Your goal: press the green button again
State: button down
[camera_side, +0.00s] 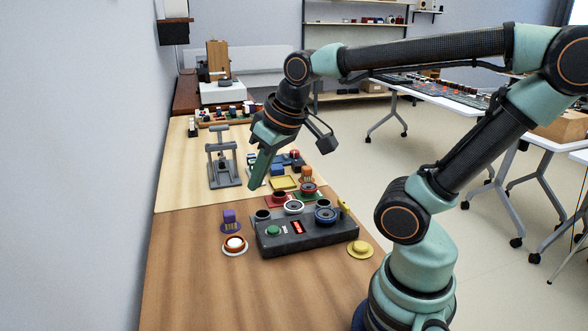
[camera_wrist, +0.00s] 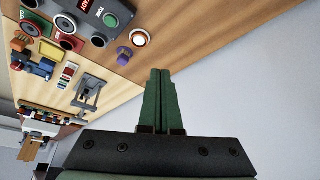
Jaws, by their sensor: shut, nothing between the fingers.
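The green button (camera_side: 273,231) sits at the front left of a dark grey control box (camera_side: 310,240), beside a small red lit display (camera_side: 298,227). In the wrist view the green button (camera_wrist: 111,20) shows at the upper left, next to the display. My gripper (camera_side: 253,187) is shut and empty, pointing down in the air, up and to the left of the button in the side view and apart from it. In the wrist view my gripper's green fingers (camera_wrist: 160,72) lie together. I cannot tell its exact height above the table.
A grey frame stand (camera_side: 223,165) and several coloured blocks are farther back. The wooden table's front is clear.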

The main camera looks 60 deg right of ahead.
jog(key=w+d+f+m+g, duration=0.1)
jog(key=w+d+m+g, duration=0.15)
jog(key=d+m, duration=0.2)
jog(key=m+g, duration=0.3)
jog(key=m, duration=0.1)
send_over(273, 228)
jog(key=shift+n+t, duration=0.25)
jog(key=shift+a+f, duration=0.1)
jog(key=shift+f, duration=2.3)
notch_tip(273, 228, down, 14)
jog(key=shift+f, duration=0.1)
